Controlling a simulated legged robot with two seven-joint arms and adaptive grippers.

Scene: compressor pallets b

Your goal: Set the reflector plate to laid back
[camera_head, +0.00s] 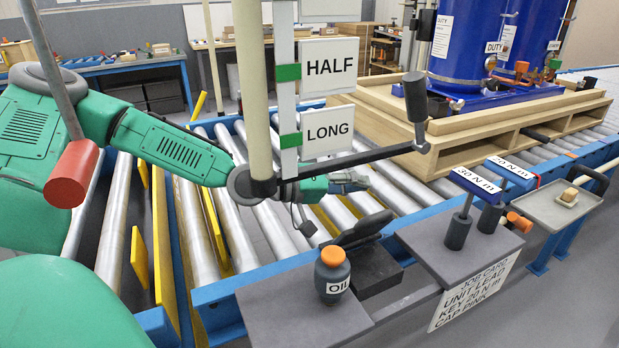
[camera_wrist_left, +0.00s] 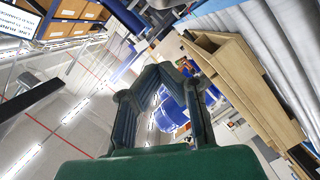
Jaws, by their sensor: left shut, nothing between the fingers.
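I cannot pick out the reflector plate with certainty. A dark tilted plate-like piece (camera_head: 360,231) stands on a black block at the conveyor's near edge, but I cannot tell whether it is the reflector. My left gripper (camera_head: 350,181) is beyond the upright pole, above the rollers, partly hidden by the pole and a dark crank arm. In the left wrist view its dark fingers (camera_wrist_left: 163,72) close toward each other, with nothing held between them. It is apart from the dark piece, above and behind it. My right gripper is not in view.
A dark crank (camera_head: 350,163) with an upright handle reaches right. An oil bottle (camera_head: 332,275) stands on a grey shelf. Blue tanks (camera_head: 470,45) rest on a wooden pallet (camera_head: 460,150). A red-ended lever (camera_head: 72,174) hangs near my arm.

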